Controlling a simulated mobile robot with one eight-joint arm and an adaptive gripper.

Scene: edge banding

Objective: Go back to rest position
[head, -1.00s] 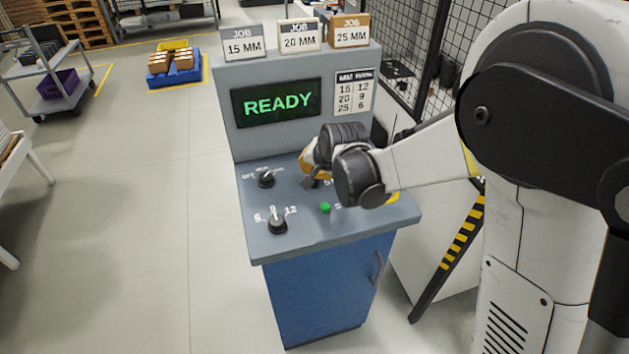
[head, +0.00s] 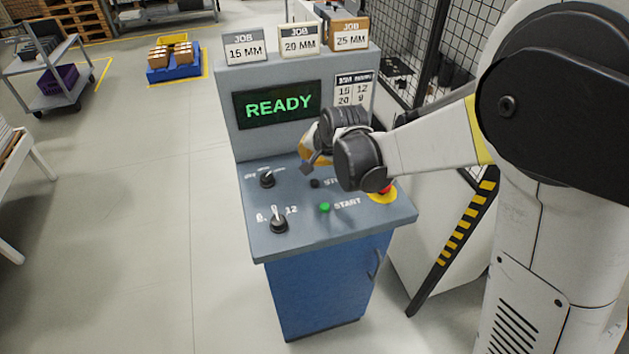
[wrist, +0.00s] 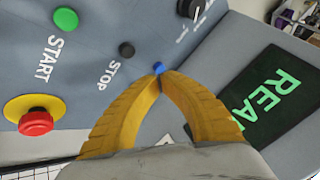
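My gripper (head: 308,166) hangs above the back part of the grey control panel in the head view. In the wrist view its two yellow fingers (wrist: 160,74) curve in and meet at the tips, with nothing clearly held. A small blue spot shows at the tips; I cannot tell what it belongs to. My arm reaches in from the right. The panel carries a green START button (head: 325,208), a black STOP button (head: 315,183) and a red emergency stop on a yellow ring (wrist: 36,122). The screen (head: 278,104) reads READY.
Two black selector knobs (head: 279,224) sit on the panel's left side. Job boxes marked 15 MM (head: 246,46), 20 MM (head: 300,40) and 25 MM (head: 349,34) stand on top of the machine. A wire-mesh fence (head: 447,60) is behind right.

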